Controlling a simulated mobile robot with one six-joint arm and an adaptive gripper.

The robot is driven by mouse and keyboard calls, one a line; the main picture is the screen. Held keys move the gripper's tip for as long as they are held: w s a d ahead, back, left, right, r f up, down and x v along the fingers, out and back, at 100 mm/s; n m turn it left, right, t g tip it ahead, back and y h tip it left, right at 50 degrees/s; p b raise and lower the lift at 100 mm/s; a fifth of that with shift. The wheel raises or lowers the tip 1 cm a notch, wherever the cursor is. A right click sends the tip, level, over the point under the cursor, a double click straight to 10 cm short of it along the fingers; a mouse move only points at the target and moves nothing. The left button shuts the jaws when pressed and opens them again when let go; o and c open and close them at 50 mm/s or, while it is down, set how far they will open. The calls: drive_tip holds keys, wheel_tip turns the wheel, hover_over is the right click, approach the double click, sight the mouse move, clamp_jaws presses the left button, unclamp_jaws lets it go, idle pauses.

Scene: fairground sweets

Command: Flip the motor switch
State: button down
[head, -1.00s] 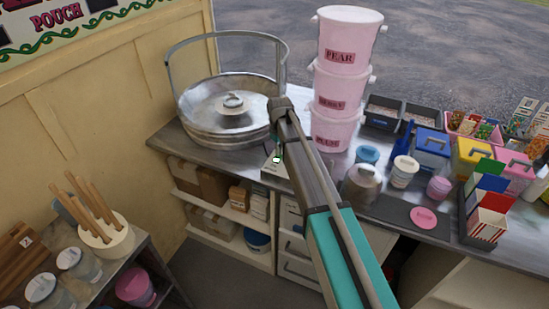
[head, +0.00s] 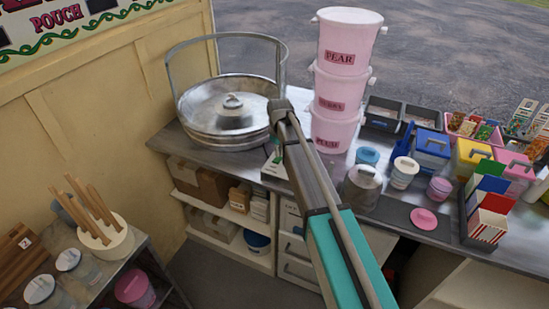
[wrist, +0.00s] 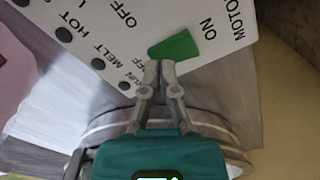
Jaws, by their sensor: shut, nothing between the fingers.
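The motor switch (wrist: 174,47) is a green block on a white control panel (wrist: 105,45) in the wrist view. "MOTO…" and "ON" are printed on one side of it, and an "OFF" on the other. Which way it is tipped I cannot tell. My gripper (wrist: 158,67) is shut and empty, its fingertips just beside the green switch in the picture; whether they touch it is unclear. In the head view my arm hides most of the panel (head: 270,168), which stands at the counter's front edge below the metal spinner bowl (head: 205,122).
Pink tubs (head: 337,90) stand stacked right of my arm, near it. A lidded jar (head: 362,187) and small pots stand on the counter (head: 385,208). The bowl has a tall metal hoop (head: 169,75). Dark knobs (wrist: 64,35) sit beside the switch on the panel.

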drive_tip(key=shift+r+p, duration=3.1)
drive_tip(key=shift+r, duration=0.2)
drive_tip(key=shift+s, duration=0.1)
drive_tip(key=s+d+m, duration=0.8)
drive_tip(key=s+d, duration=1.4)
drive_tip(key=s, duration=0.4)
drive_tip(key=shift+s+a, duration=0.1)
